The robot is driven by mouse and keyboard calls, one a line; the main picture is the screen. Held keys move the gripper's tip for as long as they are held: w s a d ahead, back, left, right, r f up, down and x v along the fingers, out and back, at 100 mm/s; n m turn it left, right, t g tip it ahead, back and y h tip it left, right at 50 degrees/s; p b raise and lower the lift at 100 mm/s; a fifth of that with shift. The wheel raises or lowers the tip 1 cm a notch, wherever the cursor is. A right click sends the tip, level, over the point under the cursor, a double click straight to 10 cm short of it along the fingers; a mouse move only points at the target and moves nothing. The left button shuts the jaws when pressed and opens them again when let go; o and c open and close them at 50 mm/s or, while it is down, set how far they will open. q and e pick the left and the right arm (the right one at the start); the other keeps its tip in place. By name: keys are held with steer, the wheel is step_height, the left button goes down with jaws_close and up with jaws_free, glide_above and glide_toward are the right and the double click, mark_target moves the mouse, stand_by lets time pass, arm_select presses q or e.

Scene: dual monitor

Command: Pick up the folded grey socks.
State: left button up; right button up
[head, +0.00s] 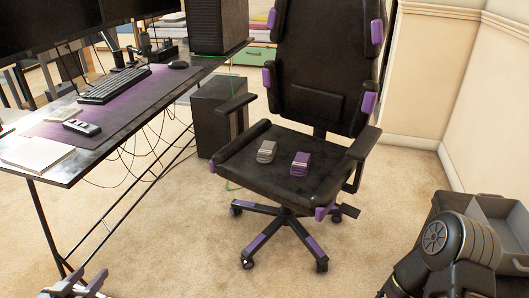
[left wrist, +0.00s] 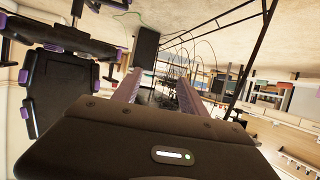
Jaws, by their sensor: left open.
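The folded grey socks (head: 267,151) lie on the black seat of the office chair, left of a folded purple pair (head: 300,164). The two pairs are apart. My left gripper (head: 78,284) is at the bottom left corner of the head view, low in front of the desk and well away from the chair. In the left wrist view its two fingers (left wrist: 157,88) stand apart with nothing between them. I cannot make out the socks in that view. My right arm shows at the lower right of the head view; its gripper is out of sight.
The chair (head: 320,75) has armrests on both sides of the seat and a tall back behind. The desk (head: 110,125), with keyboard and monitors, stands to the left. An open grey box (head: 503,211) is at the right. Carpet (head: 180,250) in front of the chair is clear.

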stand_by(0.3)
arm_select(q)
steer(key=d+f+n+g+h, duration=0.25)
steer(key=d+f+g, duration=0.35)
steer(key=d+f, duration=1.3)
steer(key=s+d+f+g, duration=0.3)
steer(key=s+d, duration=0.4)
steer(key=s+d+f+g+h, duration=0.1)
steer(key=s+d+f+g, duration=0.2)
steer(key=s+d, duration=0.4)
steer(key=shift+d+f, duration=0.65)
steer(key=shift+d, duration=0.1)
